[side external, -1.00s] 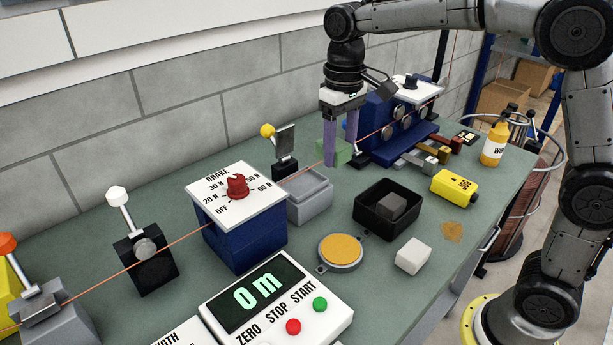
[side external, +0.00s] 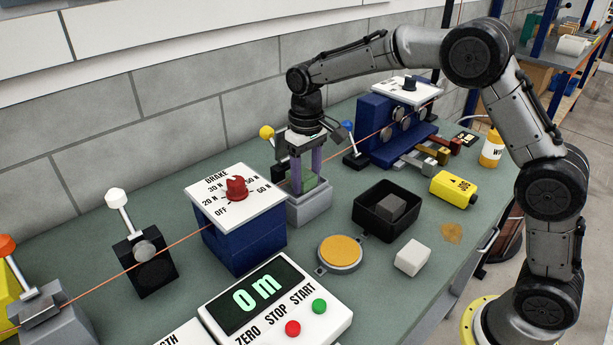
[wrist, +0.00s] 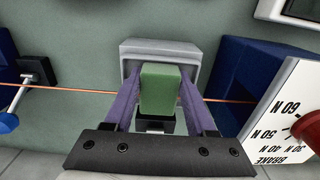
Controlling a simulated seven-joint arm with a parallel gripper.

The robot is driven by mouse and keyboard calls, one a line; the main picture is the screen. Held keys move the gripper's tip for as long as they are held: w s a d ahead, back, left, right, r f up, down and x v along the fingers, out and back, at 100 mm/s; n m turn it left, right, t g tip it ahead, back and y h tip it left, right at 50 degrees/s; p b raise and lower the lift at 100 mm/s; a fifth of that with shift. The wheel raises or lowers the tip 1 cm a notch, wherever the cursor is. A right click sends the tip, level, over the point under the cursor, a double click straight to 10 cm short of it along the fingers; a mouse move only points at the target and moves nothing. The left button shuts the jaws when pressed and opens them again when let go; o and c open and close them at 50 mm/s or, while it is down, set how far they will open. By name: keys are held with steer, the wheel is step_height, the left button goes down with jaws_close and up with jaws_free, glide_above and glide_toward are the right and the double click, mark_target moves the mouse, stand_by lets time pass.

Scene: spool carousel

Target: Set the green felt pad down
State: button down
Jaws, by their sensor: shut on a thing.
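The green felt pad (wrist: 160,88) is a green block between the two purple fingers of my gripper (side external: 304,183). My gripper is shut on it. In the side view the pad (side external: 310,182) shows partly between the fingers, at the grey open-topped tray (side external: 312,211). The fingertips are over or just inside the tray; I cannot tell whether the pad touches its floor. In the wrist view the tray's rim (wrist: 158,47) shows beyond the pad.
An orange wire (side external: 180,245) runs along the bench past the tray. The blue brake box (side external: 245,240) stands close on the left. A black tray (side external: 387,222) with a grey block, an orange round pad (side external: 341,250) and a white block (side external: 412,257) lie to the right.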

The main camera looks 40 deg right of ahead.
mark_target(306, 176)
steer(key=c, duration=0.5)
jaws_free()
steer(key=shift+f, duration=0.1)
steer(key=shift+s+r, duration=0.15)
steer(key=shift+r, duration=6.1)
steer(key=s+d+r+t, duration=0.1)
steer(key=s+d+t, duration=0.1)
steer(key=s, duration=0.9)
steer(key=s+d+r+t, duration=0.2)
steer(key=s, duration=1)
steer(key=shift+t, duration=0.8)
steer(key=s+f, duration=0.4)
steer(key=s, duration=0.1)
steer(key=s+d+f, duration=0.1)
steer(key=s+f, duration=0.1)
steer(key=shift+s+f, duration=0.1)
steer(key=shift+s, duration=0.3)
